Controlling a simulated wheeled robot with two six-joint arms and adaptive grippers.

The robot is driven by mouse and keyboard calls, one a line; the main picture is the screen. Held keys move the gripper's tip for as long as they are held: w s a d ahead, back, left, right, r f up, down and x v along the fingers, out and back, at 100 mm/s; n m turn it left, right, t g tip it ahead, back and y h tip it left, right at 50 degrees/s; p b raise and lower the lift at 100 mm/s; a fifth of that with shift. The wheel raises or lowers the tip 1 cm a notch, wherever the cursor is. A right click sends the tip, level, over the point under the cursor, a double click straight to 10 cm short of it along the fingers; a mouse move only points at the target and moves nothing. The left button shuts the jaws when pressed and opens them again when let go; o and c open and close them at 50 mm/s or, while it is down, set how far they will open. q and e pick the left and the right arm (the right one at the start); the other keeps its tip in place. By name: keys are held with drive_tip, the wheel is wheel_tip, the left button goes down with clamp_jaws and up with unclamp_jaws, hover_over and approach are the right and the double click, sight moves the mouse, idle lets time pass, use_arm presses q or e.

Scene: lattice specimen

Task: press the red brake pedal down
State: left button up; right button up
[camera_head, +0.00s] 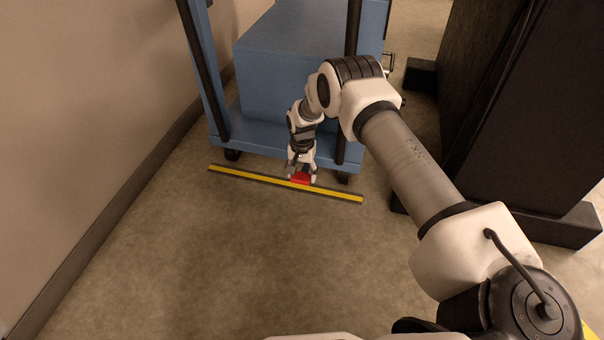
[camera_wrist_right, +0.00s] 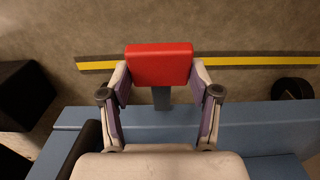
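The red brake pedal (camera_head: 301,178) sits low at the near edge of the blue cart (camera_head: 262,136), just above the floor. In the right wrist view the pedal (camera_wrist_right: 160,64) is a red block on a short grey stem below the cart's edge. My right gripper (camera_head: 301,174) reaches down to it. In the right wrist view its fingers (camera_wrist_right: 160,78) are spread, one at each side of the pedal. I cannot tell whether they touch it. My left gripper is not in view.
A yellow and black strip (camera_head: 236,176) lies on the floor in front of the cart. Dark cart posts (camera_head: 350,80) stand close to my right arm. A large dark structure (camera_head: 525,110) is at the right, and a wall is at the left. The floor in front is clear.

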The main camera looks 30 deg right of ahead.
clamp_jaws()
drive_tip(key=shift+a+r+p, duration=0.1)
drive_tip(key=shift+p, duration=0.6)
drive_tip(key=shift+s+a+f+t+h+p, duration=0.1)
drive_tip(key=shift+s+f+t+h+p, duration=0.25)
drive_tip(key=shift+p, duration=0.65)
drive_tip(key=shift+w+f+h+p, duration=0.1)
drive_tip(key=shift+f+h+p, duration=0.15)
drive_tip(key=shift+p, duration=0.05)
drive_tip(key=shift+f, duration=0.3)
drive_tip(key=shift+s+a+f+b, duration=0.1)
drive_tip(key=shift+f+b, duration=0.1)
drive_tip(key=shift+f, duration=0.65)
drive_tip(key=shift+s+a+f+b, duration=0.1)
drive_tip(key=shift+f+b, duration=0.1)
drive_tip(key=shift+f, duration=0.65)
drive_tip(key=o, duration=1)
unclamp_jaws()
drive_tip(key=shift+a+f, duration=0.1)
drive_tip(key=shift+f, duration=0.05)
drive_tip(key=shift+c, duration=0.2)
drive_tip(key=shift+w, duration=0.1)
